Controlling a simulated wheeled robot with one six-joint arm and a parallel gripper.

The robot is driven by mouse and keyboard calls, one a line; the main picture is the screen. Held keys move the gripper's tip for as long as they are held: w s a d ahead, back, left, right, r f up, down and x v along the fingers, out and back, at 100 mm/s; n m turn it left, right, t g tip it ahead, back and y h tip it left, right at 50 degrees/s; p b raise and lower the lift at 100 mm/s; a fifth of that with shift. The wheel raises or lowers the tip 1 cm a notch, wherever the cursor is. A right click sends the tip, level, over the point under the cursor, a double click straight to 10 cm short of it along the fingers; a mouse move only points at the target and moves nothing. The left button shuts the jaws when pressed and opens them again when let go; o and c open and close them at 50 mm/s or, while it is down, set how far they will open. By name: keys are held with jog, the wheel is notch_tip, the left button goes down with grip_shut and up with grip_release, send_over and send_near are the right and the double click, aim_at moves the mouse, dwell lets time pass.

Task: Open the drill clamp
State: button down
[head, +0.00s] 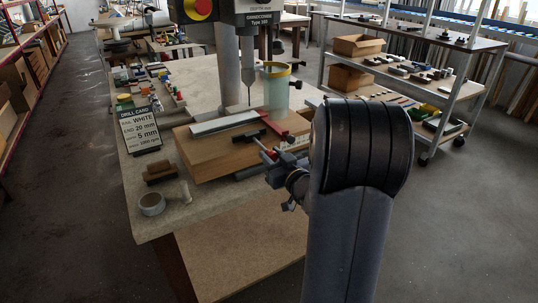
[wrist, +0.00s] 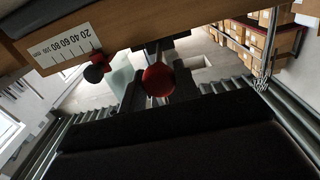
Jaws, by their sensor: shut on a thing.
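The drill clamp (head: 273,126) is a red and black part on the right of the wooden drill bed (head: 215,158), by the end of a white profile (head: 224,123). In the wrist view a red ball knob (wrist: 158,79) sits between my dark fingers. My gripper (head: 270,155) is at the bed's front right side, shut on this knob; it also shows in the wrist view (wrist: 158,85). A smaller red and dark knob (wrist: 98,66) is left of it. My fingers partly hide the lever. Whether the clamp's jaw presses on the profile I cannot tell.
The drill (head: 248,70) hangs above the bed, with a green cylinder (head: 277,88) behind the clamp. A drill card (head: 139,130) and a tape roll (head: 152,204) stand on the workbench at left. A shelf trolley (head: 415,75) is at back right.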

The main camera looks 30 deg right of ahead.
aim_at(260, 145)
jog(key=shift+s+f, duration=0.1)
jog(key=c, duration=1.1)
grip_release()
jog(key=shift+s, duration=0.15)
jog(key=s, duration=1.1)
jog(key=shift+d+b, duration=0.2)
jog(key=shift+b, duration=0.2)
jog(key=shift+w, duration=0.2)
jog(key=w, duration=0.4)
jog(key=w+p, duration=0.1)
jog(key=w, duration=0.9)
jog(key=shift+a, duration=0.25)
jog(key=shift+s, duration=0.1)
